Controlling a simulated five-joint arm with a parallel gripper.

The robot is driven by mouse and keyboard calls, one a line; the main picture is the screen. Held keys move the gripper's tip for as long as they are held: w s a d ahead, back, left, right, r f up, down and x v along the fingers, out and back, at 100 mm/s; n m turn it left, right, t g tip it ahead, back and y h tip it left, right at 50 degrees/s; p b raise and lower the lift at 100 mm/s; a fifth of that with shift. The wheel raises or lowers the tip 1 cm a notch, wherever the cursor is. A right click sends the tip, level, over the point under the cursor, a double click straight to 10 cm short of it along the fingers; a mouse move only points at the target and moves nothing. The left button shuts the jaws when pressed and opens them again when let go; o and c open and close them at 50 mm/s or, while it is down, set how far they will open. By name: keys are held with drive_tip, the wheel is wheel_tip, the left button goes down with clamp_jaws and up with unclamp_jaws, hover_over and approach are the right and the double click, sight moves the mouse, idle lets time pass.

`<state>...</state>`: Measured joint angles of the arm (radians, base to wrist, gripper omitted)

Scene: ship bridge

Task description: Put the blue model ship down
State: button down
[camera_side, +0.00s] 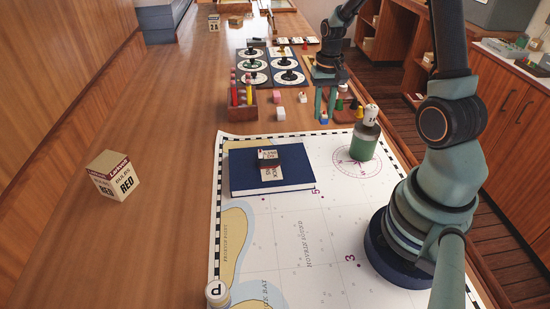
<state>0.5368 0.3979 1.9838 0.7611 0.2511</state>
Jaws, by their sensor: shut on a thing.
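My gripper (325,112) is at the far end of the chart, pointing down over the crowded part of the table. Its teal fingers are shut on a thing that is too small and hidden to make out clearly.
A white chart (330,215) bears a blue book (240,180) with small boxes on it and a green cylinder (364,142). A pencil holder (243,112), dark cards (252,66) and small blocks stand near my gripper. A bulb box (115,177) stands left. The left tabletop is mostly clear.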

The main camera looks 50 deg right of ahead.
sight(323, 112)
drive_tip(key=shift+f, duration=3.4)
drive_tip(key=shift+f, duration=0.15)
drive_tip(key=c, duration=0.6)
unclamp_jaws()
drive_tip(key=shift+c, duration=0.2)
wheel_tip(323, 112, up, 12)
drive_tip(key=shift+f, duration=0.2)
drive_tip(key=shift+a+r, duration=0.2)
drive_tip(key=shift+r, duration=0.4)
drive_tip(key=s+a+r+n+t, duration=0.2)
drive_tip(key=a+r+n, duration=0.2)
drive_tip(key=a, duration=0.5)
drive_tip(key=s+a+r+n+t, duration=0.2)
drive_tip(key=a+r+n, duration=0.3)
drive_tip(key=a, duration=0.5)
wheel_tip(323, 112, up, 3)
drive_tip(key=shift+s+a+f+t, duration=0.15)
drive_tip(key=shift+s+a+t, duration=0.2)
drive_tip(key=shift+t, duration=0.45)
